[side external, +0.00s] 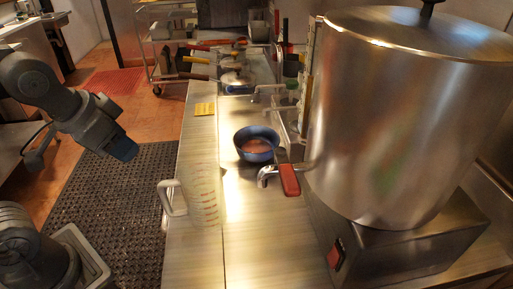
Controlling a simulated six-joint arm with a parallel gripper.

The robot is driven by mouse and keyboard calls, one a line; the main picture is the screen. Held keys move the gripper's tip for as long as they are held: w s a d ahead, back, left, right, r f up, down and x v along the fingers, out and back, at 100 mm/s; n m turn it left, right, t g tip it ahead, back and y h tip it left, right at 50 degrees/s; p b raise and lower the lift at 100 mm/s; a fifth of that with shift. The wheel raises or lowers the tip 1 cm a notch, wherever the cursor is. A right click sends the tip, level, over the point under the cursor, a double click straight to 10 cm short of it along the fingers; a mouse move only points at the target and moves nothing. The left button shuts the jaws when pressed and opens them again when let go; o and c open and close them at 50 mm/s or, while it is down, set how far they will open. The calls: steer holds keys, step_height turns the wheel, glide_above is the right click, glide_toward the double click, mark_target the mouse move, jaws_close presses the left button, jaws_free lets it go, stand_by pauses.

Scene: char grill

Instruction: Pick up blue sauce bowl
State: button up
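The blue sauce bowl (257,144) stands upright on the steel counter, near the middle of the side external view. It holds a reddish-brown sauce. Nothing touches the bowl's left side.
A clear measuring jug (200,196) stands in front and left of the bowl. A big steel pot (405,120) with a red-handled tap (289,180) is close at the right. A yellow item (204,109) and several utensils lie behind. The counter's left edge (180,150) is mostly clear.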

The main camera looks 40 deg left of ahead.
steer(key=w+d+m, duration=0.3)
steer(key=w+m, duration=0.5)
steer(key=w, duration=0.4)
steer(key=m+y, duration=0.1)
steer(key=m, duration=0.6)
glide_toward(247, 153)
steer(key=shift+g, duration=0.4)
steer(key=x, duration=1)
steer(key=shift+w+a+f, duration=0.15)
steer(key=shift+w+a, duration=0.1)
steer(key=shift+w, duration=0.3)
jaws_close()
